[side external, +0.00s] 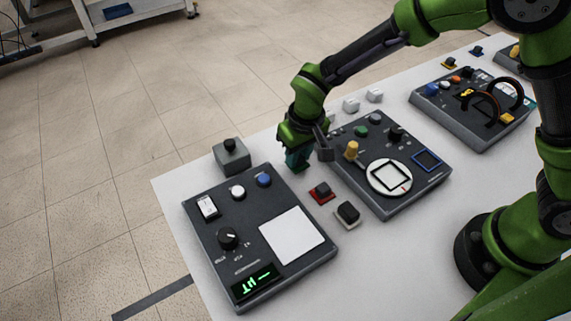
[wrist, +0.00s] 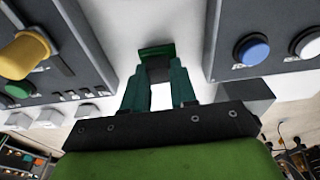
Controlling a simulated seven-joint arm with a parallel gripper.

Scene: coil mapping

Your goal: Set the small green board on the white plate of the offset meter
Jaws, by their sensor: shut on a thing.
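My gripper (side external: 298,163) is low over the white table, between two dark panels. In the wrist view my gripper's teal fingers (wrist: 160,82) close on the small green board (wrist: 156,50), which shows as a dark green edge at the fingertips. In the side view I cannot tell the board apart from the fingers. The offset meter (side external: 205,238), a dark panel with a green-lit display, lies at the front left. Its white plate (side external: 292,235) is a bare square on its right part. Its blue button (wrist: 252,49) shows at right in the wrist view.
A second panel (side external: 425,188) with a yellow knob (side external: 351,149) and a round white disc stands right of my gripper. A grey box (side external: 232,157) with a black knob is to the left. Small red (side external: 321,193) and white-based black (side external: 348,213) pieces lie between the panels.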

